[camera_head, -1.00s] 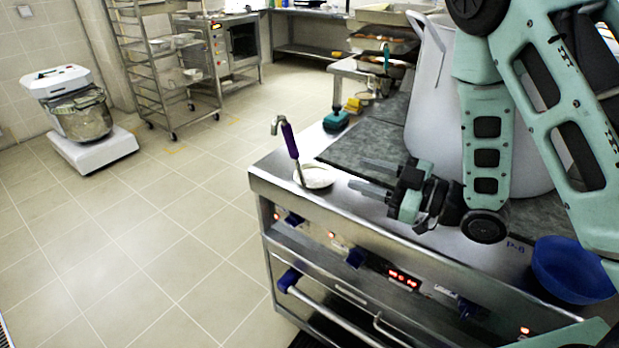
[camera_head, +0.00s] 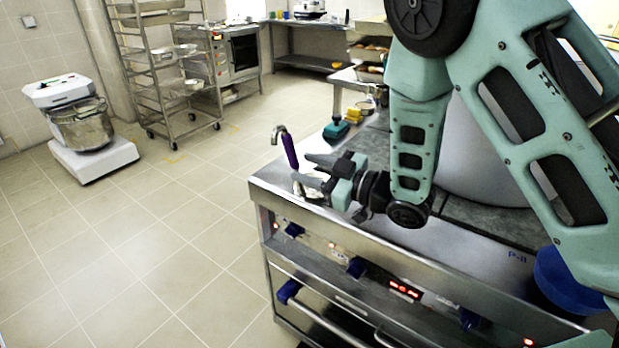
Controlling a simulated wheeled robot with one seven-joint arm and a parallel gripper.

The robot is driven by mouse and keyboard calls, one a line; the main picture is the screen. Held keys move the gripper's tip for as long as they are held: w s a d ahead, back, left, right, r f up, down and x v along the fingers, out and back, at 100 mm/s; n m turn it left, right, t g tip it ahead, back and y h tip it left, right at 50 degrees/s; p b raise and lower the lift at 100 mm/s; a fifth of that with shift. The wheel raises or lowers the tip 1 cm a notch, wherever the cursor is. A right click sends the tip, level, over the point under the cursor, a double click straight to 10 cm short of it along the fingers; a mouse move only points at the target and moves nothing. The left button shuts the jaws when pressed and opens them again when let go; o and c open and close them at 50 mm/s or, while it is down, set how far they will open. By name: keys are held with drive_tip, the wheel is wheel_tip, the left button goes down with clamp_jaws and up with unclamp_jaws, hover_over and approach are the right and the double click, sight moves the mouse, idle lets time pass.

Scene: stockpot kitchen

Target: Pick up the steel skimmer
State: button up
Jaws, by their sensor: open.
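The steel skimmer (camera_head: 290,152) stands tilted at the far left corner of the steel stove top, with a hooked metal end above a purple grip. Its lower end and the white dish around it are mostly hidden behind my gripper. My gripper (camera_head: 306,169) is open, fingers pointing left, just right of the skimmer's grip. The fingertips are close to the handle; I cannot tell whether they touch it or stand on either side of it.
A large stockpot (camera_head: 472,165) stands behind my arm on the stove. A blue bowl (camera_head: 566,285) is at the right. A teal brush (camera_head: 336,130) and a yellow sponge (camera_head: 354,115) lie beyond the skimmer. The floor at left is open.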

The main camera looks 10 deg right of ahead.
sight(299, 165)
drive_tip(key=shift+p+x, duration=0.35)
drive_tip(key=shift+x, duration=1.55)
drive_tip(key=shift+s, duration=0.1)
clamp_jaws()
drive_tip(key=shift+r, duration=0.1)
